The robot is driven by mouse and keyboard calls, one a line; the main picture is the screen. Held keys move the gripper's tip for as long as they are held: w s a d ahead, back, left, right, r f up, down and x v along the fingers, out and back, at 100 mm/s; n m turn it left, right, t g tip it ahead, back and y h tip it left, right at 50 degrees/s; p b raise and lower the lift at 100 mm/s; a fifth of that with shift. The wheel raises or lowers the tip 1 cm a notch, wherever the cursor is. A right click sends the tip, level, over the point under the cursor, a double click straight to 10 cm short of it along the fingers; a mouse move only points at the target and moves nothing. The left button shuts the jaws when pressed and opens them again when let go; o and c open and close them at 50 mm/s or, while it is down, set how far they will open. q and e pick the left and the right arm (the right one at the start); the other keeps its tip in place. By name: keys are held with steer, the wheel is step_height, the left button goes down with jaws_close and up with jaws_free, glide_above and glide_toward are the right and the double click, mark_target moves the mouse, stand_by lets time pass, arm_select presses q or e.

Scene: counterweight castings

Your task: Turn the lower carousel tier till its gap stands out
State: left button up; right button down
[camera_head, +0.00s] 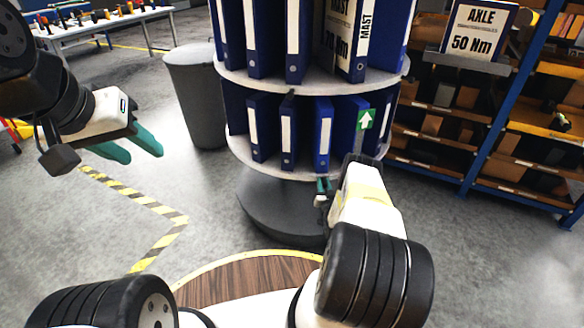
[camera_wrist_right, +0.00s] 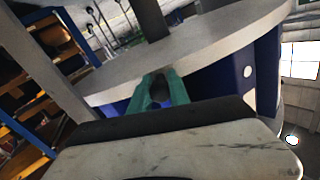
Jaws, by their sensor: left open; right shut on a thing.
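The carousel's lower tier (camera_head: 240,150) is a pale round shelf carrying blue binders (camera_head: 322,135) with white spine labels. A green sign with a white up arrow (camera_head: 366,119) stands at its right front. I cannot tell any wide gap among the lower binders that show. My right gripper (camera_head: 323,188) is at the front of the lower tier's rim. In the right wrist view, its teal fingers (camera_wrist_right: 160,90) are shut on a dark knob (camera_wrist_right: 158,88) by the pale shelf edge. My left gripper (camera_head: 140,150) is open and empty, left of the carousel, well apart from it.
The upper tier (camera_head: 270,83) holds more blue binders and a MAST card (camera_head: 345,35). The dark carousel base (camera_head: 275,215) stands on the floor. A grey bin (camera_head: 195,95) is close on the left. Shelving with an AXLE sign (camera_head: 478,30) is at right.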

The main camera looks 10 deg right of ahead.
mark_target(336, 175)
steer(key=d, duration=0.6)
steer(key=shift+s+d+r, duration=0.15)
steer(key=shift+s+d, duration=0.1)
steer(key=shift+d, duration=0.05)
steer(key=c, duration=1.3)
jaws_free()
steer(key=shift+o, duration=0.2)
steer(key=shift+a, duration=0.1)
steer(key=shift+r, duration=0.1)
steer(key=s+a, duration=0.1)
steer(key=s, duration=0.7)
steer(key=shift+a+f, duration=0.15)
steer(key=shift+f, duration=0.1)
